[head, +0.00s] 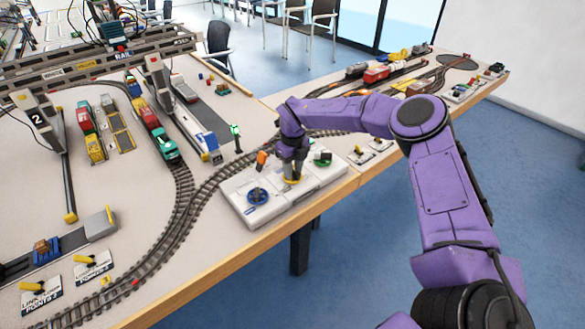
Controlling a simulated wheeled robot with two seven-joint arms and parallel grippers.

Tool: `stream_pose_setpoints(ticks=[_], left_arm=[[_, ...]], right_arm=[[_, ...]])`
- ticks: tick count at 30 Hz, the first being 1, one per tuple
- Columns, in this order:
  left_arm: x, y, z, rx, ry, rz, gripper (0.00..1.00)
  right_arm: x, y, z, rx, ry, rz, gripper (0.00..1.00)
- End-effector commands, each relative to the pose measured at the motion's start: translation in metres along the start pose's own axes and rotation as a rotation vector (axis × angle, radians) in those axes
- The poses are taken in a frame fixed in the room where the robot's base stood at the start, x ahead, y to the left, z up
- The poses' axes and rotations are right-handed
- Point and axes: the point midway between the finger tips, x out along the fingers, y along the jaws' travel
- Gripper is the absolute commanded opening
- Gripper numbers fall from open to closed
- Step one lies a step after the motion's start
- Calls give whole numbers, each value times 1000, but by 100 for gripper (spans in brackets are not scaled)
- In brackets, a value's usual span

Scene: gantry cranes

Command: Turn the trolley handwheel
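A white control box (300,200) sits near the front edge of the table. A blue handwheel (258,196) is on its left part. A green control (322,158) is at its right, and an orange lever (262,158) stands at its back left. I cannot read which control is the trolley handwheel. My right gripper (291,174) points down over the middle of the box, at a small yellow part (292,181) mostly hidden under it. Its fingers are too small and covered to tell whether they are open or touching it. My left gripper is out of view.
The gantry crane (100,65) spans the tracks at the left, with a train (152,125) beneath. A curved track (185,205) runs left of the box. A small green signal (236,135) stands behind it. Yellow point levers (92,260) are at the front left.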

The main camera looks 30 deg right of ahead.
Motion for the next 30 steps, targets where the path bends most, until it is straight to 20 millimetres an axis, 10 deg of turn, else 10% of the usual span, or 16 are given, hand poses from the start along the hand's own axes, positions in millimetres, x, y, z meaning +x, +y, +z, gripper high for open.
stream_pose_setpoints(ticks=[11,22,30], left_arm=[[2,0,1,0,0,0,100],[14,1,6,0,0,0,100],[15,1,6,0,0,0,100]], right_arm=[[-7,1,1,0,-2,0,38],[-87,0,1,1,-3,0,38],[-106,0,0,0,1,0,38]])
